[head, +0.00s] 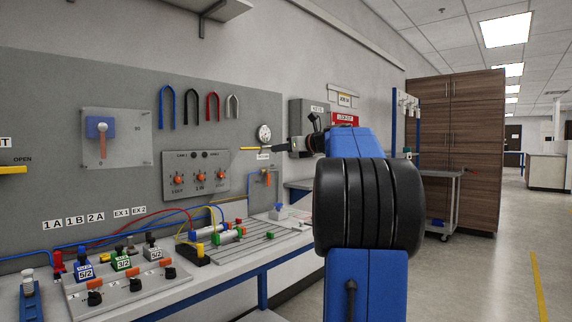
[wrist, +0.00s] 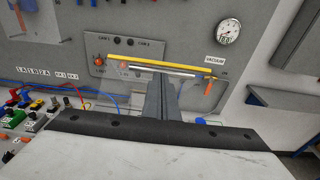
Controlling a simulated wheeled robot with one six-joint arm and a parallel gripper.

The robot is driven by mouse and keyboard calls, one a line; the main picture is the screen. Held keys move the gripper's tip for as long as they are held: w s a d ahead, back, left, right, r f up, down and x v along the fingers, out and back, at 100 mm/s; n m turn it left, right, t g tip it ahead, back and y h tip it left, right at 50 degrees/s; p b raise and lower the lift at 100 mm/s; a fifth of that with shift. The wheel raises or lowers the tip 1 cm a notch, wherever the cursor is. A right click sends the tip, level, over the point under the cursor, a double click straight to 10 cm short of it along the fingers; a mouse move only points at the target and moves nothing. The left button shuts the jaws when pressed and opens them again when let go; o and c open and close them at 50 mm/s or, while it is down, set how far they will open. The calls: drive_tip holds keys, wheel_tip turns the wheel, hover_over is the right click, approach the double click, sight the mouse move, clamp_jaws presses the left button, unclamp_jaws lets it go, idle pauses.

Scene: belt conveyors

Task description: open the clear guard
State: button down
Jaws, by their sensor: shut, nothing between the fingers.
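The clear guard is hard to make out. The yellow strip also shows edge-on in the head view (head: 255,148), right of the knob panel (head: 228,160). My gripper (wrist: 158,82) is shut and empty, its fingertips close below the silver bar; I cannot tell whether they touch. My arm hides part of the head view.
A round gauge (wrist: 228,33) is on the wall above right, with an orange-handled valve (wrist: 208,85) below it. A bench (head: 190,290) with coloured valves and hoses runs below. Another yellow bar (head: 13,170) sits near an OPEN label at far left. Floor at right is clear.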

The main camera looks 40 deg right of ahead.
drive_tip(key=w+a+r+g, duration=0.1)
drive_tip(key=w+r, duration=1)
drive_tip(key=w, duration=0.3)
drive_tip(key=shift+w+r, duration=0.25)
drive_tip(key=shift+w, duration=0.05)
drive_tip(key=shift+a, duration=0.1)
